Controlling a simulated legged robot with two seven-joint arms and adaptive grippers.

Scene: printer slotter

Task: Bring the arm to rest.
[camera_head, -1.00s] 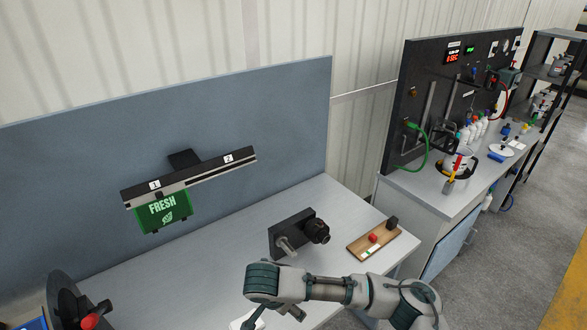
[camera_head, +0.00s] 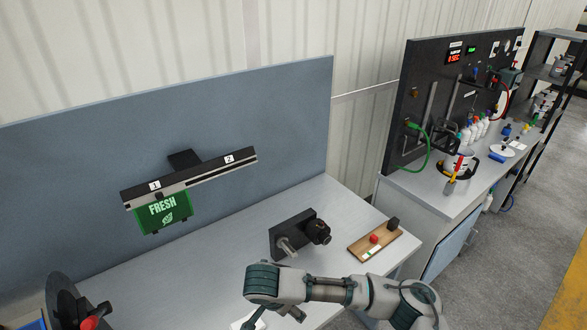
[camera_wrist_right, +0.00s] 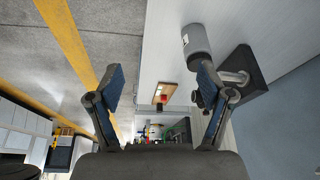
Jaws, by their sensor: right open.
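My right arm (camera_head: 345,290) reaches in from the right over the light table. My right gripper (camera_head: 272,318) points down near the table's front edge, partly cut off at the bottom of the head view. In the right wrist view its two fingers (camera_wrist_right: 163,82) are spread apart with nothing between them. A grey cylinder (camera_wrist_right: 196,45) lies beside the right-hand finger. My left gripper does not show.
A dark bracket with a peg (camera_head: 287,237) and a wooden board with a red button (camera_head: 374,240) stand beyond my right arm. A green FRESH card (camera_head: 163,212) hangs from the numbered rail (camera_head: 190,176). A dark round stand (camera_head: 62,298) is at lower left. The table's middle is clear.

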